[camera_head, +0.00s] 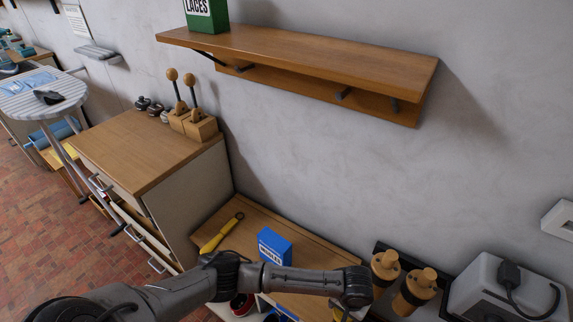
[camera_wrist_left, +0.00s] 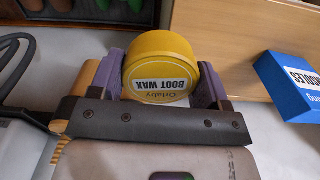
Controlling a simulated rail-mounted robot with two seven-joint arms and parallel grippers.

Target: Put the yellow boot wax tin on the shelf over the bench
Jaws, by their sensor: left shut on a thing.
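The yellow boot wax tin (camera_wrist_left: 165,48) is round, with a white label that reads upside down in the left wrist view. My left gripper (camera_wrist_left: 157,76) is shut on it, with a purple finger pad against each side. In the head view my left arm crosses the bottom of the picture, and the tin and fingers cannot be made out there. The wooden shelf (camera_head: 330,68) is on the wall above, over the bench (camera_head: 318,249). A green laces box (camera_head: 206,14) stands on its left end; the rest of its top is bare. My right gripper is not in view.
A blue insoles box (camera_head: 274,247) and a yellow-handled tool (camera_head: 221,233) are on the bench. The insoles box also shows right of the tin in the left wrist view (camera_wrist_left: 288,84). A wooden-topped cabinet (camera_head: 145,143) stands left; wooden-handled pieces (camera_head: 414,291) are right.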

